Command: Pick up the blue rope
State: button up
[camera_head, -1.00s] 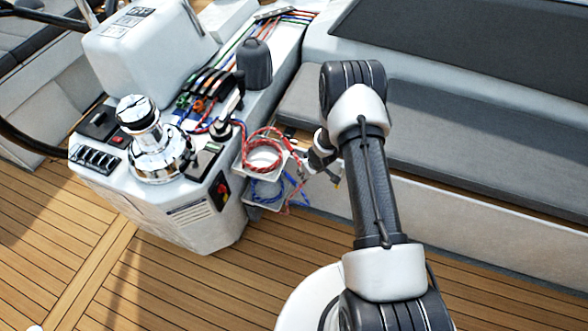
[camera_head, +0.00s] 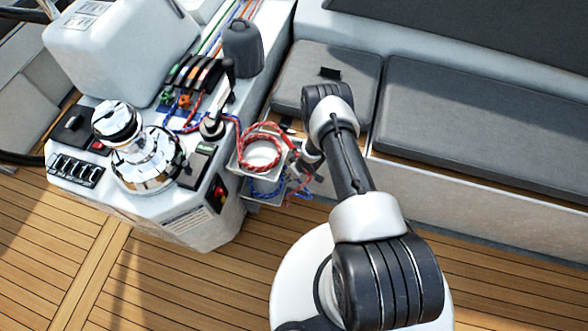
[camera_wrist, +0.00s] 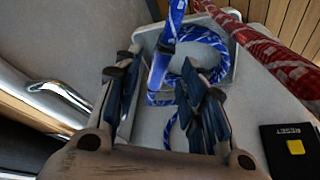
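The blue rope (camera_head: 266,187) hangs as a coil at the lower white holder on the console's right side. In the wrist view the blue-and-white rope (camera_wrist: 207,48) loops inside a white tray, and one strand runs down between my fingers. My gripper (camera_wrist: 160,66) is open, with one dark finger on each side of that strand. I cannot tell whether either finger touches it. In the head view my gripper (camera_head: 302,172) is beside the holders, small and partly hidden by my arm.
A red rope (camera_head: 262,150) is coiled in the upper white holder and crosses the wrist view's upper right (camera_wrist: 270,52). A chrome winch (camera_head: 145,155) and a switch panel (camera_head: 76,170) are on the console. A grey-cushioned bench (camera_head: 470,110) lies to the right. Wooden deck is clear in front.

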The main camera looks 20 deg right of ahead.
jog(key=shift+b+x, duration=0.5)
jog(key=shift+x, duration=0.8)
jog(key=shift+w, duration=0.1)
jog(key=shift+c, duration=0.4)
grip_shut()
jog(key=shift+r, duration=0.15)
jog(key=shift+r+p, duration=0.8)
jog(key=shift+r, duration=0.6)
jog(key=shift+r+p, duration=0.75)
jog(key=shift+r, duration=0.75)
